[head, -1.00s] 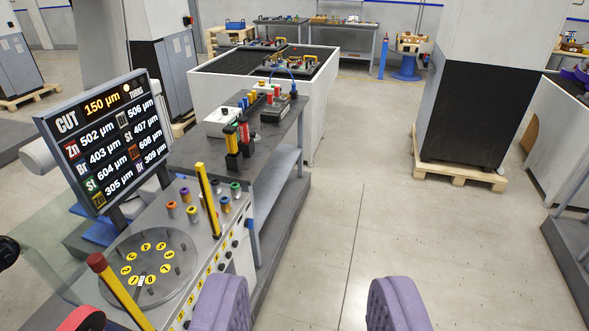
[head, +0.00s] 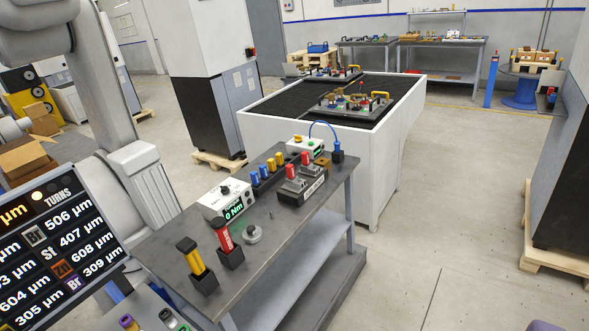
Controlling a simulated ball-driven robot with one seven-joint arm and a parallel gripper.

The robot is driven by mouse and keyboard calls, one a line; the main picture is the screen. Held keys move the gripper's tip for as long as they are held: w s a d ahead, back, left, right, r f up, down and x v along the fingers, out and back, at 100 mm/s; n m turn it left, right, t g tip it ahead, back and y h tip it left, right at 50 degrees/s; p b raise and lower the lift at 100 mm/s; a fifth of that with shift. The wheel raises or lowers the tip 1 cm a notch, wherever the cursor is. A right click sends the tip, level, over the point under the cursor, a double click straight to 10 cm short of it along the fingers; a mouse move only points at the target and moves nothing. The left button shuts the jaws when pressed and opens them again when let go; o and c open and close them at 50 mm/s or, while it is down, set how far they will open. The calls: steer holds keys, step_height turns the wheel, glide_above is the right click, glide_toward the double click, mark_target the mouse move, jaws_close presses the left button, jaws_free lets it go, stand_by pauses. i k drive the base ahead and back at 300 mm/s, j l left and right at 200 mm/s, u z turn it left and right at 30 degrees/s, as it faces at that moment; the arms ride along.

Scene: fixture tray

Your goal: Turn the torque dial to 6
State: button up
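A white box (head: 211,204) stands on the grey bench, left of centre. A small dark dial (head: 225,189) is on its top. Its green display (head: 235,210) reads 0 Nm; the dial's own marks are too small to read. Only a purple tip, apparently part of my gripper (head: 545,326), shows at the bottom right edge. It is far from the box and nothing is seen held; the rest of the gripper is out of view.
A yellow-handled tool (head: 190,256) and a red-handled tool (head: 223,237) stand in dark holders in front of the box. A round metal piece (head: 251,234) lies beside them. A measurement screen (head: 60,250) is at the left. Floor right of the bench (head: 340,190) is clear.

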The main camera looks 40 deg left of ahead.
mark_target(225, 190)
steer(key=i+u, duration=0.1)
steer(key=i, duration=0.6)
steer(key=i+l, duration=0.1)
steer(key=i, duration=0.65)
steer(key=i+j+u, duration=0.1)
steer(key=i+u, duration=0.5)
steer(key=u, duration=0.2)
steer(key=i+l+u, duration=0.1)
steer(key=i+u, duration=0.25)
steer(key=i+j+u, duration=0.15)
steer(key=i+u, duration=0.2)
steer(key=u, duration=0.15)
steer(key=i+u, duration=0.5)
steer(key=k, duration=0.1)
